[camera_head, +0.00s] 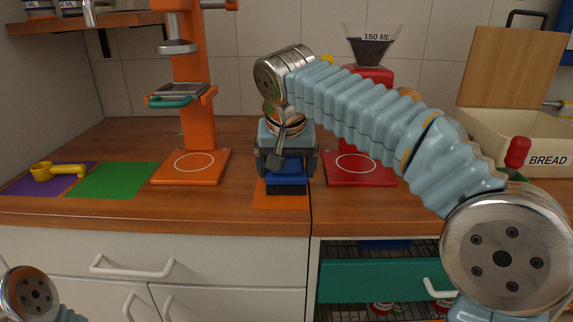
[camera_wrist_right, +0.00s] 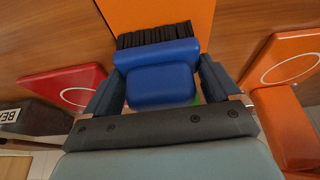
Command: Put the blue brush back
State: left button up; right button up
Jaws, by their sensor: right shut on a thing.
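The blue brush (camera_head: 287,178) has a blue body and black bristles. My right gripper (camera_head: 286,166) is shut on it from above, over the orange mat (camera_head: 266,200) at the counter's front edge. In the right wrist view the brush (camera_wrist_right: 160,82) sits between the two fingers of the gripper (camera_wrist_right: 161,88), with its bristles against the orange mat (camera_wrist_right: 150,12) behind. I cannot tell whether the brush touches the mat. My left gripper is out of view; only part of my left arm shows at the bottom left.
An orange coffee machine (camera_head: 190,110) stands left of the brush, and a red grinder base (camera_head: 355,170) stands right. A green mat (camera_head: 115,182), a yellow scoop (camera_head: 45,171) and a bread bin (camera_head: 500,135) are farther out. A teal drawer (camera_head: 370,280) is below the counter.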

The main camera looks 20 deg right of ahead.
jog(key=shift+f, duration=0.2)
jog(key=o, duration=0.8)
jog(key=shift+r, duration=0.1)
jog(key=v, duration=1.3)
jog(key=shift+s+a+r, duration=0.25)
jog(key=shift+s, duration=0.15)
